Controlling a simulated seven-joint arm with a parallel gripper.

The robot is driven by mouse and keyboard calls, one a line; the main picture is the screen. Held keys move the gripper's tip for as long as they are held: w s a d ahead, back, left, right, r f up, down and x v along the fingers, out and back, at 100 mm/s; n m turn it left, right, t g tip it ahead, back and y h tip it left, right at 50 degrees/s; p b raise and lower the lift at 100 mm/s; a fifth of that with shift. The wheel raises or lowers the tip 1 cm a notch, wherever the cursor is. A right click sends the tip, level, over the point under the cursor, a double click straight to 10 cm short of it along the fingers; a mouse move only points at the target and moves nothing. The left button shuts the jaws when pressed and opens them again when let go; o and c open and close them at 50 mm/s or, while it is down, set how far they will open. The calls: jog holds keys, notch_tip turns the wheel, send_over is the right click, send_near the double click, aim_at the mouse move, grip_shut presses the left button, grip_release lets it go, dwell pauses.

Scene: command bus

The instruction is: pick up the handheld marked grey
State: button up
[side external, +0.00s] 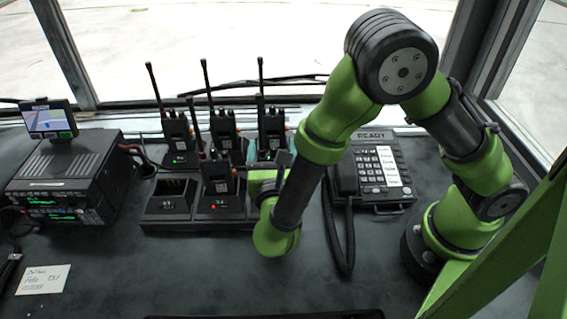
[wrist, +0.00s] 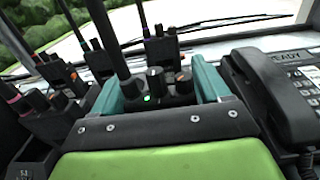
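Several black handheld radios stand in a charger dock (side external: 150,212) in the side external view. One handheld (wrist: 165,90), with a thick antenna, knobs and a green light, is between the two teal fingers of my gripper (wrist: 160,88) in the wrist view. The fingers are close to its sides; I cannot tell whether they press on it. In the side external view my gripper (side external: 258,156) is at the right end of the dock, and my wrist hides much of that area. The handheld labels are too small to read, so I cannot tell which is marked grey.
A front handheld (side external: 218,180) with a red light stands beside an empty dock slot (side external: 172,190). More handhelds (side external: 178,135) stand behind. A desk phone (side external: 372,175) with a coiled cord is close on the right. A radio unit (side external: 65,175) with a small screen is at left.

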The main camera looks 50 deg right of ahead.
jog(key=c, duration=1)
